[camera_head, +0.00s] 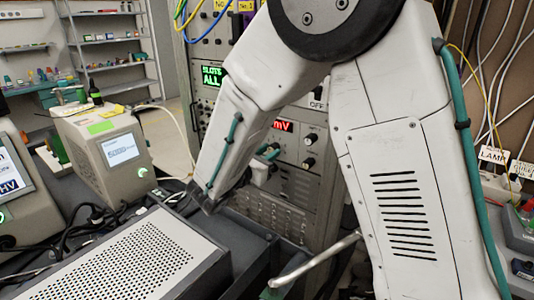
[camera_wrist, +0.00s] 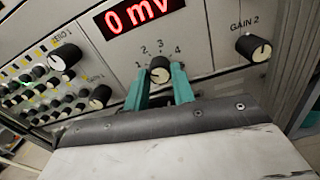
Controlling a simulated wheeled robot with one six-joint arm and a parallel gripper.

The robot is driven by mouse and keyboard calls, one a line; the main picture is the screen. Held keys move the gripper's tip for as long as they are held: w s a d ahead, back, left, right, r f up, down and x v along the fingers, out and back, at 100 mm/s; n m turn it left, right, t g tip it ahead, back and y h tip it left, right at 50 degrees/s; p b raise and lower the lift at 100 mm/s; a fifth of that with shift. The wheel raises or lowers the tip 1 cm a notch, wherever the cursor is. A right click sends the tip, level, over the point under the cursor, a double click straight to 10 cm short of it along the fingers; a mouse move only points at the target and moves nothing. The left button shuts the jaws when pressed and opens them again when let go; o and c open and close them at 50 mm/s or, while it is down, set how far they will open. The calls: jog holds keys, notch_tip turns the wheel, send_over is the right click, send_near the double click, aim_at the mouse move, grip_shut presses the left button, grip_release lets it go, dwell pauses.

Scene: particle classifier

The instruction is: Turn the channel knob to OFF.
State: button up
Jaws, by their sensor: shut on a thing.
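The channel knob (camera_wrist: 159,70) is a small dark knob with a pale face, on a light panel under a red display (camera_wrist: 140,14) reading 0 mV. The numbers 1 to 4 are printed in an arc around it. I see no OFF mark beside it in the wrist view, and its pointer is too small to read surely. My gripper (camera_wrist: 160,75) has its two teal fingers on either side of the knob, shut on it. In the head view my gripper (camera_head: 268,153) is at the rack panel, and the knob is hidden there.
The GAIN 2 knob (camera_wrist: 253,47) is to the right of my fingers. A larger knob (camera_wrist: 66,57) and rows of small knobs are to the left. In the head view a perforated grey box (camera_head: 140,262) and a small meter (camera_head: 110,155) stand left of the rack.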

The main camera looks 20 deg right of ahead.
jog(key=n, duration=0.5)
jog(key=shift+f+n, duration=0.15)
jog(key=shift+n, duration=0.25)
jog(key=n, duration=0.5)
jog(key=shift+s+n, duration=0.1)
jog(key=shift+n, duration=0.2)
jog(key=o, duration=1)
jog(key=shift+a, duration=0.1)
jog(key=v, duration=0.7)
jog(key=shift+s+a, duration=0.25)
